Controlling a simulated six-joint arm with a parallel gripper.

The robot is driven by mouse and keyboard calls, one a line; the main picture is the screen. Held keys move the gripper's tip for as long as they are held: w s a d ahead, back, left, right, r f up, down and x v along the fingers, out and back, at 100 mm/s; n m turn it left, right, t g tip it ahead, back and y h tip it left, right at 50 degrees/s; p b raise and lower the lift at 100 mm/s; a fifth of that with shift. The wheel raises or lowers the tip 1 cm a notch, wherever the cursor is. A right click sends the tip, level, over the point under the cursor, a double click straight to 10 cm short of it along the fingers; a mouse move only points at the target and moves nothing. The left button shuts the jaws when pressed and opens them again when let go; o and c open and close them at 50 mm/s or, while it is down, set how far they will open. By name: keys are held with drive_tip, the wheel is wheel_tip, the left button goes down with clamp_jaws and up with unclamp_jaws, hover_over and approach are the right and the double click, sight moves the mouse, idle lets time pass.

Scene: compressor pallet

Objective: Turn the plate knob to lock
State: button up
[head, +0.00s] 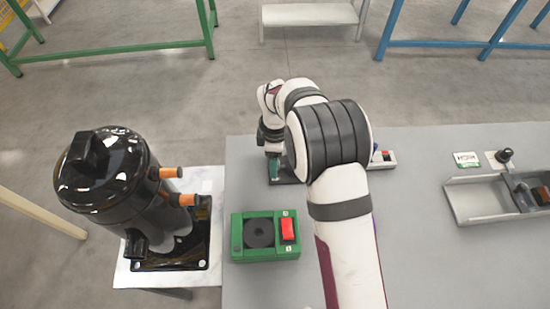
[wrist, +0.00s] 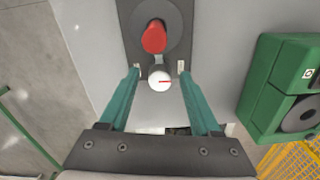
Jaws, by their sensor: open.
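In the wrist view a dark grey plate (wrist: 130,12) carries a round disc with a red knob (wrist: 153,38) on it. A white round piece with a red line (wrist: 159,82) sits just below the knob, between my fingers. My gripper (wrist: 159,73) is open, its two teal fingers pointing towards the plate, one on each side of the white piece. No contact with the red knob shows. In the head view my gripper (head: 273,166) points down over the dark plate (head: 288,181) at the table's far left; my arm hides much of the plate and the knob.
A green box (head: 238,248) with a black disc and red switch stands nearer on the grey table (head: 440,270). A black compressor (head: 100,185) stands at left. A small box with a red button (head: 386,156) is right of my arm; a metal tray (head: 475,200) lies far right.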

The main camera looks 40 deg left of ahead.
clamp_jaws()
drive_tip(key=shift+m, duration=0.3)
drive_tip(key=m, duration=0.4)
drive_tip(key=shift+m, duration=0.3)
drive_tip(key=m, duration=0.5)
drive_tip(key=shift+m, duration=0.4)
idle(0.4)
unclamp_jaws()
